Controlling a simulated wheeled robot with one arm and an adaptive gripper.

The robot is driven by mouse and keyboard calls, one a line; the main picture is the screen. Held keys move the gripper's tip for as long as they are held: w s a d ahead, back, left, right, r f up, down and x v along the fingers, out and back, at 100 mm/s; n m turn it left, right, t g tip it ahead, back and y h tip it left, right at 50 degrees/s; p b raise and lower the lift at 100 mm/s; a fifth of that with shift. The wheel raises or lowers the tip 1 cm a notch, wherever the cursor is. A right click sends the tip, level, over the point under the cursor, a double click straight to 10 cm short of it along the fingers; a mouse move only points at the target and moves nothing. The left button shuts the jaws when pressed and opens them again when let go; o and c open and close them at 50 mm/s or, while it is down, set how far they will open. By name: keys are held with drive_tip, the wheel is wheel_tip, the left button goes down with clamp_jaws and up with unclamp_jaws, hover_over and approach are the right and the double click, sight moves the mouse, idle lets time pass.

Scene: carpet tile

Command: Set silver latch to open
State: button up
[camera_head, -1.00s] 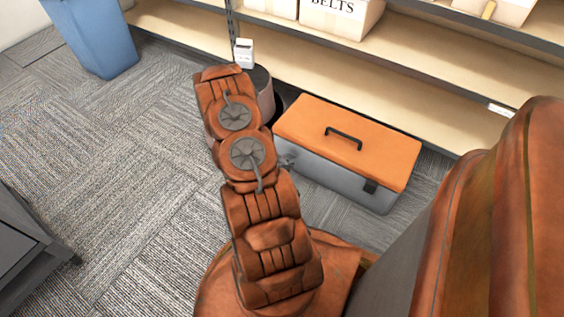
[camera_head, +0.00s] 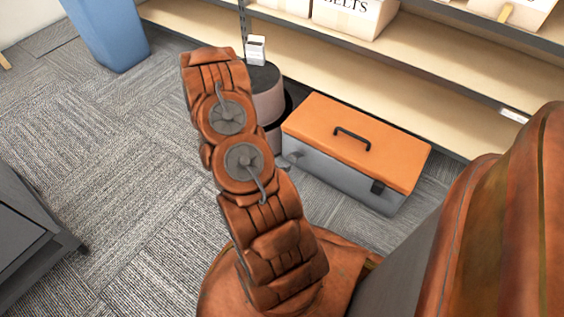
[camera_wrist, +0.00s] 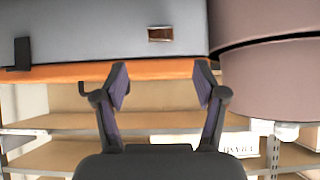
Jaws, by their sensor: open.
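A grey toolbox (camera_head: 335,178) with an orange lid (camera_head: 358,137) and a black handle stands on the carpet, right of my arm in the head view. In the wrist view the picture is inverted: the grey body (camera_wrist: 95,30) is above the orange lid edge (camera_wrist: 150,69). The silver latch (camera_wrist: 160,34) is a small metallic rectangle with a brownish face on the grey front. A black latch (camera_wrist: 20,53) is at the left. My gripper (camera_wrist: 160,84) is open and empty, its fingertips near the lid edge in the picture. Its distance from the latch is unclear.
A round dark-topped bin (camera_head: 266,95) stands beside the toolbox, with a small white box (camera_head: 256,50) behind it. Shelving (camera_head: 330,60) runs behind. A blue bin (camera_head: 108,35) is at upper left, a dark cabinet (camera_head: 25,235) at left. Carpet between is clear.

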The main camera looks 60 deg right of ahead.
drive_tip(key=shift+v, duration=0.8)
